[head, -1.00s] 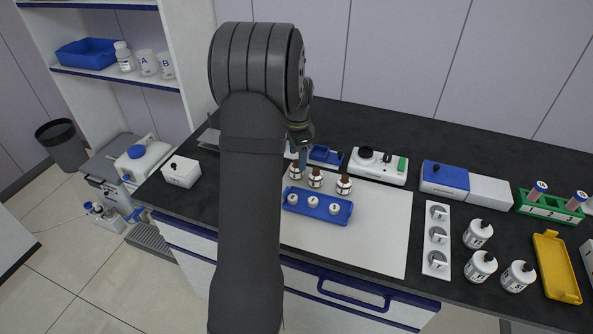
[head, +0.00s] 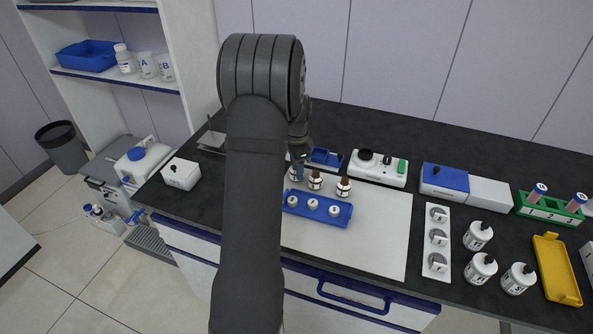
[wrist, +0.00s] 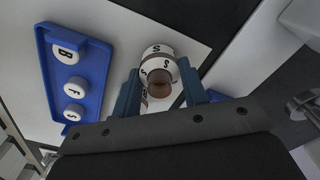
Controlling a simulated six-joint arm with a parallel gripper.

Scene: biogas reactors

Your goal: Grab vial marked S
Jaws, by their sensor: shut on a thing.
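The vial marked S (wrist: 158,52) is a white-labelled bottle with a brown top, between my gripper's blue fingers in the wrist view. My gripper (wrist: 160,92) is shut on it. In the head view my gripper (head: 299,160) is at the left end of a row of brown-topped vials, and the held vial (head: 295,175) is partly covered by the fingers. Two other vials, a middle one (head: 315,180) and a right one (head: 344,188), stand beside it on the white mat.
A blue tray (head: 343,221) with three white lettered caps lies in front of the vials. A white device (head: 382,172) and a blue block (head: 327,157) stand behind. White bottles (head: 480,267) are at the right. The white mat (head: 380,235) is clear right of the tray.

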